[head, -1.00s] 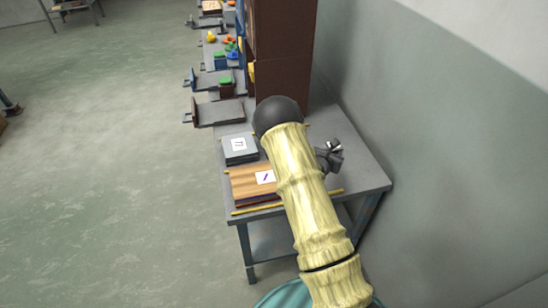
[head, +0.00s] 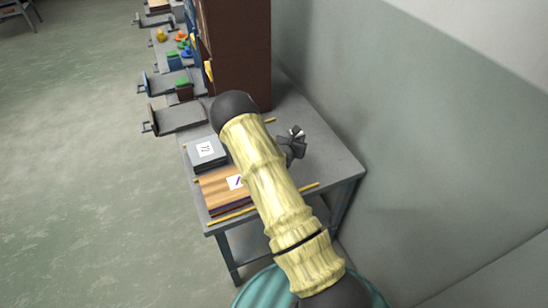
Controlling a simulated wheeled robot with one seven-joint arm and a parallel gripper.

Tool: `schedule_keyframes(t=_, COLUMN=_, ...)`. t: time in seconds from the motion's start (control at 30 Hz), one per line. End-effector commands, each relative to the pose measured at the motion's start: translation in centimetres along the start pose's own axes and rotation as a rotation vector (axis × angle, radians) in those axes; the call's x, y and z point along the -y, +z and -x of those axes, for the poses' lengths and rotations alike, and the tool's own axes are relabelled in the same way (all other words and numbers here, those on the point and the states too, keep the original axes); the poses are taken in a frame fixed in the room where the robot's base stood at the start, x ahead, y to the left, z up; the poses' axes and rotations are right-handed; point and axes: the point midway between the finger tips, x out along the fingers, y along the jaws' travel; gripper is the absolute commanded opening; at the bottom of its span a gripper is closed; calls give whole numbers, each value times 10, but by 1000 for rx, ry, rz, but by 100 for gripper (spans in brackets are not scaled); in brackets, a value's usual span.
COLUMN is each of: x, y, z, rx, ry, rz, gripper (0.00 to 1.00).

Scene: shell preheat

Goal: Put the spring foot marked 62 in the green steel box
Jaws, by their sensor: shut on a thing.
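My gripper (head: 291,147) is over the right part of the near table, to the right of my pale arm. It is shut on a small grey thing (head: 297,132), of which only a little shows. I cannot read a mark on it or tell whether it is the spring foot marked 62. I cannot make out a green steel box for certain. A small dark red block with a green top (head: 183,84) stands farther along the row of tables. My arm hides part of the near table.
A grey slab with a white label (head: 206,149) and a striped wooden board (head: 214,192) lie on the near table (head: 335,165). Yellow strips (head: 232,218) edge them. A tall brown cabinet (head: 240,50) stands behind. The wall is close on the right; open floor lies left.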

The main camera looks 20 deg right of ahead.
Motion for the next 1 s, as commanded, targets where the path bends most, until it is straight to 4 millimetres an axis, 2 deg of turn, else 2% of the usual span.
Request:
schedule_keyframes(t=0.2, x=0, y=-31, z=-13, rx=1, ry=2, rz=2, gripper=2)
schedule_keyframes(t=0.63, x=0, y=-39, z=-16, rx=2, ry=1, rz=0, gripper=2)
schedule_keyframes(t=0.9, x=1, y=-69, z=-29, rx=1, ry=0, rz=2, gripper=2)
schedule_keyframes(t=1.0, x=1, y=-74, z=-32, rx=2, ry=0, rz=0, gripper=2)
